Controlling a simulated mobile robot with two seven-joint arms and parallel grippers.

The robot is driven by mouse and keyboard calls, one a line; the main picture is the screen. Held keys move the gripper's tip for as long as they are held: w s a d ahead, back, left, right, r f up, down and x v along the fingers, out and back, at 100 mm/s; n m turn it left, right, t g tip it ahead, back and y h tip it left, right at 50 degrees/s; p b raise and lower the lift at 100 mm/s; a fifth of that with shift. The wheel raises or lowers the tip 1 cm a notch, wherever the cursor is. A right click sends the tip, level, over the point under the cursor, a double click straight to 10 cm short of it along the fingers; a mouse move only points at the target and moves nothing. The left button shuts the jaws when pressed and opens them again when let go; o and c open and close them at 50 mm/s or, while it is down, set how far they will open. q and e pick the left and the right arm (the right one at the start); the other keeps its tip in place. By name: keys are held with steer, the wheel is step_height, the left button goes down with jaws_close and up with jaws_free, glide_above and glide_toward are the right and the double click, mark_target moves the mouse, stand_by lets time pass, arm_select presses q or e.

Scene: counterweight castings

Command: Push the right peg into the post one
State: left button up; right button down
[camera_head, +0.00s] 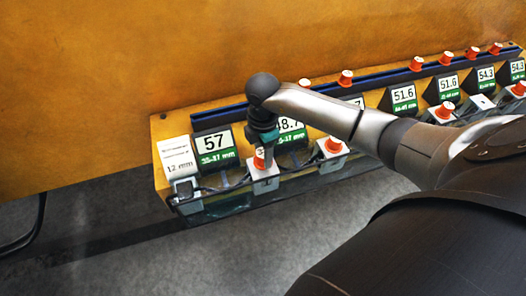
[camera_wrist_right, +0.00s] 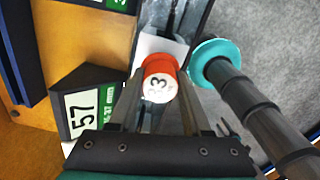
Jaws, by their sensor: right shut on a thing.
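My right gripper (camera_head: 262,150) reaches down over the front of the yellow rail, below the 57 sign (camera_head: 213,143). It is shut on an orange peg (camera_head: 259,160) with a white top, which stands at a white block (camera_head: 264,184). In the right wrist view the peg (camera_wrist_right: 159,80) shows the number 33 and sits between the finger ends, over a white block (camera_wrist_right: 152,45). How deep the peg sits in the block is hidden. My left gripper is not in view.
Another orange peg (camera_head: 333,146) stands on a white block to the right, with several more along the rail. A dark cable runs between blocks. A grey floor (camera_head: 110,225) lies open in front.

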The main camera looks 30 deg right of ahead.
steer(key=shift+f+b, duration=0.8)
steer(key=shift+f, duration=0.45)
steer(key=shift+c, duration=1.4)
jaws_free()
step_height(320, 180, up, 15)
steer(key=shift+r, duration=0.15)
